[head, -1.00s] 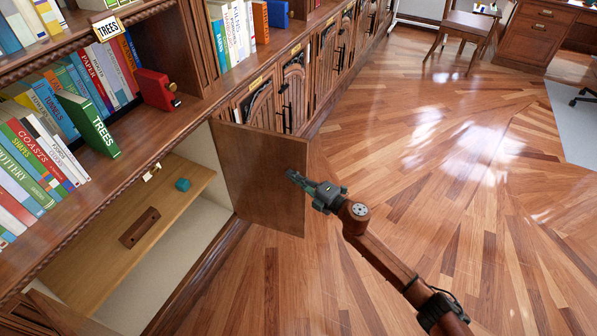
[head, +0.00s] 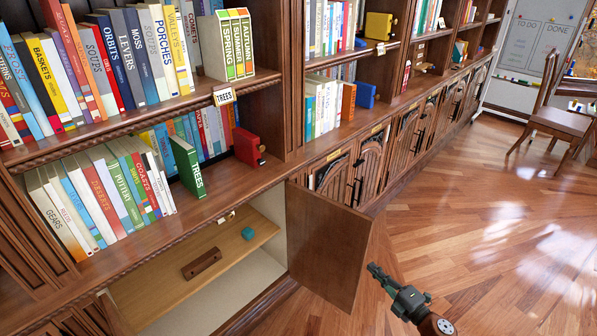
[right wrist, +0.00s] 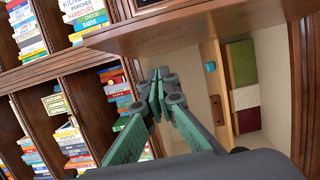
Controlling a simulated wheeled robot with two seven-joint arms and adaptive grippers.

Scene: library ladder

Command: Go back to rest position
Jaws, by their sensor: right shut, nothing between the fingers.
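My right gripper (head: 378,275) is shut and empty at the lower right of the head view. It is in the air just right of an open wooden cabinet door (head: 328,245), apart from it as far as I can tell. In the right wrist view, the closed fingers of my right gripper (right wrist: 161,92) point toward the bookcase, and nothing shows between them. My left gripper is not in the head view.
The open cabinet (head: 170,312) holds a brown block (head: 202,264) and a teal cube (head: 248,233) on its shelf. A green book (head: 187,167) and a red object (head: 249,149) stand above. Clear wooden floor (head: 480,250) lies to the right; a chair (head: 556,118) stands farther off.

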